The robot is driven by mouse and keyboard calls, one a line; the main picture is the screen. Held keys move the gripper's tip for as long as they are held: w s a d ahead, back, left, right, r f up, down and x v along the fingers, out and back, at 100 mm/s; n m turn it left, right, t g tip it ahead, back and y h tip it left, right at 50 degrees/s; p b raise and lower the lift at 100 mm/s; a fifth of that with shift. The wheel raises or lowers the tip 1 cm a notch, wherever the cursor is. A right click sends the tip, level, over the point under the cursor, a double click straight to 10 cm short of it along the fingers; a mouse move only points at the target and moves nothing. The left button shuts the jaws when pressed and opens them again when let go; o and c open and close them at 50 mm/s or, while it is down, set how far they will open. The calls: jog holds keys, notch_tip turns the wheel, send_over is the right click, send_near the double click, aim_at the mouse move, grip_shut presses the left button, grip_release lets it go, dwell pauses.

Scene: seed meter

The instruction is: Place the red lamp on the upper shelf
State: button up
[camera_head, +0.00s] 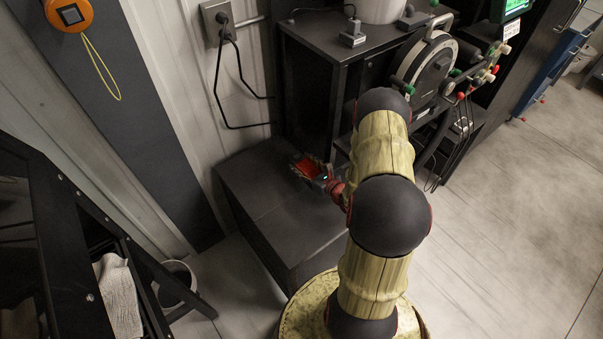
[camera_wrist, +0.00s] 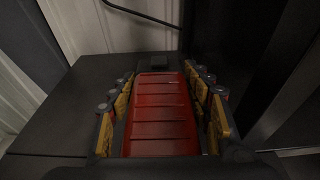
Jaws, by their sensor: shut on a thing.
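The red lamp (camera_wrist: 160,118), a ribbed red body with dark edges, lies between the two fingers of my gripper (camera_wrist: 160,80) in the wrist view. The fingers are shut on it from both sides. In the head view my gripper (camera_head: 313,172) and the red lamp (camera_head: 305,167) are over the low black cabinet (camera_head: 262,190). I cannot tell whether the lamp touches that cabinet's top. A taller black shelf unit (camera_head: 312,30) stands behind, with a flat top and an open space below. I cannot tell which surface is the upper shelf.
A round grey machine (camera_head: 428,68) with colored knobs stands in the shelf unit. A white container (camera_head: 380,8) and small dark devices (camera_head: 353,36) stand on its top. A cable (camera_head: 218,85) hangs from the wall outlet. A black rack (camera_head: 75,240) stands at left.

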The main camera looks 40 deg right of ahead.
jog(key=shift+w+d+f+b, duration=0.25)
jog(key=shift+w+f, duration=0.2)
jog(key=shift+f, duration=0.15)
jog(key=shift+w+d+f+b, duration=0.2)
jog(key=shift+w+f, duration=0.2)
jog(key=shift+f, duration=0.15)
jog(key=shift+w+d+f+b, duration=0.15)
jog(key=shift+f+b, duration=0.35)
jog(key=shift+f, duration=1.1)
jog(key=shift+f, duration=0.1)
jog(key=o, duration=1.3)
